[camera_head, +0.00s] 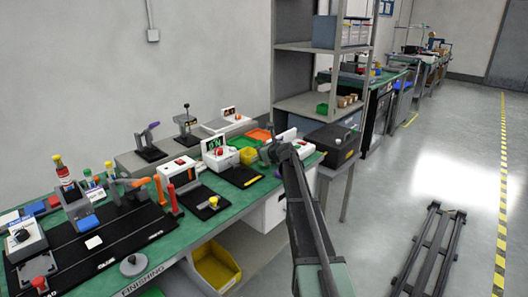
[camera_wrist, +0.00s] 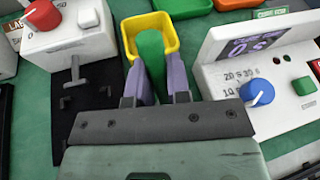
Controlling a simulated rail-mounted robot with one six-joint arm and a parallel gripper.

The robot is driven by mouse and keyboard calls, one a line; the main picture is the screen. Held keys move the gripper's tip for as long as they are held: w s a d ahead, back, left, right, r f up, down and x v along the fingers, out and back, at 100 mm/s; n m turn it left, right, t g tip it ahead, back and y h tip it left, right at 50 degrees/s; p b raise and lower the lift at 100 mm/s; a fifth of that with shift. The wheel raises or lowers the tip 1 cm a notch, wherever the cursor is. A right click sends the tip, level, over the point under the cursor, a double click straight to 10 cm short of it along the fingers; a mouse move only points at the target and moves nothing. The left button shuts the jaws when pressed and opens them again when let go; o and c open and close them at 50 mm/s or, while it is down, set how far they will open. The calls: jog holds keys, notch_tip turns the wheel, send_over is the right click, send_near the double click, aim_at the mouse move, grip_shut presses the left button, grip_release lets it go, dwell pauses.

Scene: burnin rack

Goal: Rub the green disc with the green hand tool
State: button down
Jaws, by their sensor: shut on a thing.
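My gripper (camera_wrist: 160,92) shows in the wrist view with its two purple-grey fingers closed on the green hand tool (camera_wrist: 150,52). The tool stands upright between the fingers, inside or just above a small yellow open holder (camera_wrist: 168,22); I cannot tell how deep it sits. In the head view my gripper (camera_head: 268,154) is over the back right end of the green bench, beside the yellow holder (camera_head: 249,156), and the tool is hidden there. I cannot make out a green disc for certain in either view.
A white timer box (camera_wrist: 262,75) with a blue knob stands right of the gripper. A white box (camera_wrist: 62,38) with a red knob and a black lever plate (camera_wrist: 88,110) are at left. In the head view, a grey knobbed disc (camera_head: 132,265) lies near the bench's front edge.

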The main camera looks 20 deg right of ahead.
jog(key=shift+w+a+f, duration=0.1)
jog(key=shift+w+a, duration=0.2)
jog(key=shift+w, duration=0.3)
jog(key=shift+w+a+r, duration=0.1)
jog(key=shift+w+a, duration=0.15)
jog(key=shift+w, duration=0.35)
jog(key=shift+w+a+f, duration=0.1)
jog(key=shift+w+a, duration=0.2)
jog(key=shift+w, duration=0.3)
jog(key=shift+s+d, duration=0.1)
jog(key=shift+s, duration=0.45)
jog(key=shift+s+d, duration=0.45)
jog(key=shift+s, duration=0.4)
jog(key=shift+s+d, duration=0.45)
jog(key=shift+s, duration=0.4)
jog(key=shift+s+d, duration=0.15)
jog(key=shift+s, duration=0.05)
notch_tip(320, 180, up, 4)
jog(key=p, duration=0.3)
jog(key=shift+r+p, duration=0.25)
jog(key=shift+p, duration=0.15)
notch_tip(320, 180, up, 4)
jog(key=p, duration=0.3)
jog(key=shift+f+p, duration=0.2)
jog(key=shift+p, duration=0.15)
jog(key=shift+f, duration=0.1)
